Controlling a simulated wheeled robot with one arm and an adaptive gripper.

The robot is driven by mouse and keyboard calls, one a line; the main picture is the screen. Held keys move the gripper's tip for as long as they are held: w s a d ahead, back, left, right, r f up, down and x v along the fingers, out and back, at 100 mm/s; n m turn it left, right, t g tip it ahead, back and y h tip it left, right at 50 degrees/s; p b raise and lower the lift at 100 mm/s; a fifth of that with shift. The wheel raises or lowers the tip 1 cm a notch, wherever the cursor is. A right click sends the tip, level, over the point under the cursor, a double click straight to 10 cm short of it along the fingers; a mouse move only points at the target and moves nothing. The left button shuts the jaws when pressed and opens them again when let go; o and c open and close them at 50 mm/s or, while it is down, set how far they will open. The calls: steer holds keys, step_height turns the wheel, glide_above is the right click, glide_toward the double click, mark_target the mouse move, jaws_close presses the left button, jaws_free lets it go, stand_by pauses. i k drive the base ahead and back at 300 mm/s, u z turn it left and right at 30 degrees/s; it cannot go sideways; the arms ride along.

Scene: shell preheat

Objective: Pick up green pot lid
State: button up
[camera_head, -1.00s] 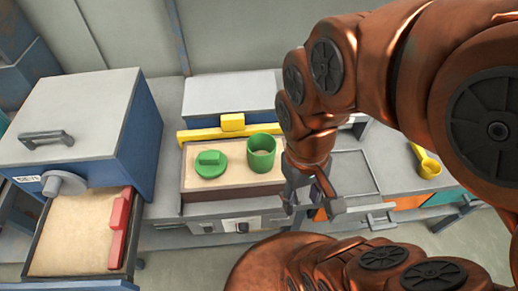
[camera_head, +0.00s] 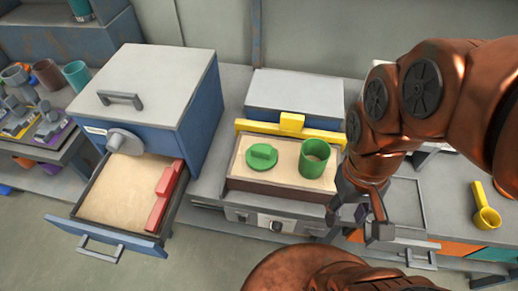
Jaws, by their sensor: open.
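The green pot lid (camera_head: 262,156) lies flat with its handle up on the sand-coloured surface of a tray (camera_head: 238,172). The green pot (camera_head: 314,158) stands upright and open just right of the lid, apart from it. My gripper (camera_head: 352,232) is to the right of the pot and nearer to me, with its fingers pointing down. It is open with nothing visible between the fingers. Part of it is hidden by my own arm. The lid is fully in view and not touched.
A yellow bar (camera_head: 292,123) runs along the tray's back edge. At left a blue box (camera_head: 155,90) has an open drawer (camera_head: 120,195) holding a red block (camera_head: 164,195). A yellow ladle (camera_head: 485,210) lies at far right. A rack with cups (camera_head: 48,76) stands at far left.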

mark_target(261, 157)
steer(key=k, duration=1.2)
steer(key=u, duration=0.95)
steer(key=i, duration=0.7)
steer(key=u, duration=0.4)
